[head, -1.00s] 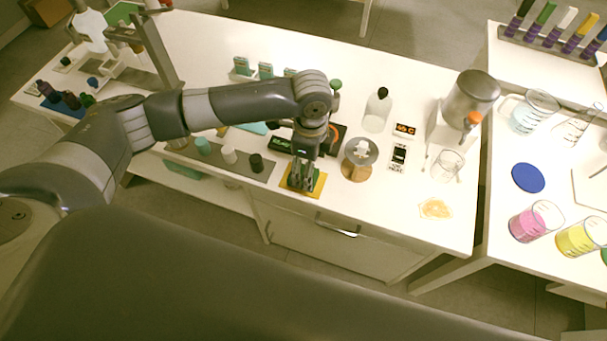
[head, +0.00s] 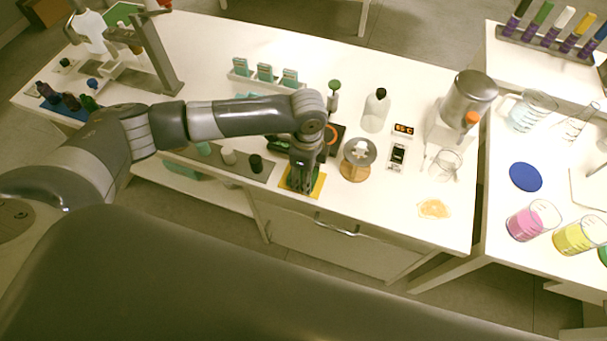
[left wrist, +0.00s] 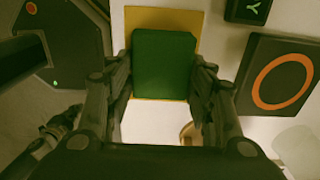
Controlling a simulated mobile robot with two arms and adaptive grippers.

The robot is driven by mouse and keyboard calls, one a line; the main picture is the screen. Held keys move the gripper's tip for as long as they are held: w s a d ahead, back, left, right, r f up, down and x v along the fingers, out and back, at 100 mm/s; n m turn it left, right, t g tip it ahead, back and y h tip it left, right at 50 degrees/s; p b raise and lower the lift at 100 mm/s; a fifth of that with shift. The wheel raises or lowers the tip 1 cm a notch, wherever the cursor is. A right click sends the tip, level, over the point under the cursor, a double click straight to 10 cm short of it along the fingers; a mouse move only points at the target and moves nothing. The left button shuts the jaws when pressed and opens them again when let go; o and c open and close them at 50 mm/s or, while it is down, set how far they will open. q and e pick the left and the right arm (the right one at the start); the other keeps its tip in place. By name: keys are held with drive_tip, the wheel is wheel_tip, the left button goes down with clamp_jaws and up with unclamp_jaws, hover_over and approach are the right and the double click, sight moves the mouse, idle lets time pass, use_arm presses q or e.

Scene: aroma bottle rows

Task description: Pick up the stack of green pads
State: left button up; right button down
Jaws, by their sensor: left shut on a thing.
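The stack of green pads (left wrist: 164,62) lies on a yellow mat (left wrist: 160,18) and sits between the fingers of my left gripper in the left wrist view. My left gripper (head: 301,184) points down over the mat near the front edge of the table in the head view. It is shut on the stack, with a finger at each side. In the head view the gripper hides most of the pads, and yellow mat (head: 319,185) shows around it. I cannot tell whether the stack is lifted off the mat. My right gripper is not in view.
A dark square plate with an orange ring (left wrist: 283,78) lies close to the gripper. A wooden holder (head: 356,168) stands to its right. A grey strip with small cups (head: 228,155) is to its left. A clear bottle (head: 376,110) stands behind.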

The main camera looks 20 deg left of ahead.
use_arm(q)
drive_tip(key=shift+r, duration=0.15)
drive_tip(key=shift+r, duration=0.3)
wheel_tip(320, 180, up, 2)
drive_tip(key=shift+r+b, duration=0.1)
drive_tip(key=shift+b, duration=0.25)
drive_tip(key=s+r+b, duration=0.1)
drive_tip(key=s+r, duration=0.1)
drive_tip(key=s, duration=1.4)
drive_tip(key=shift+a, duration=0.45)
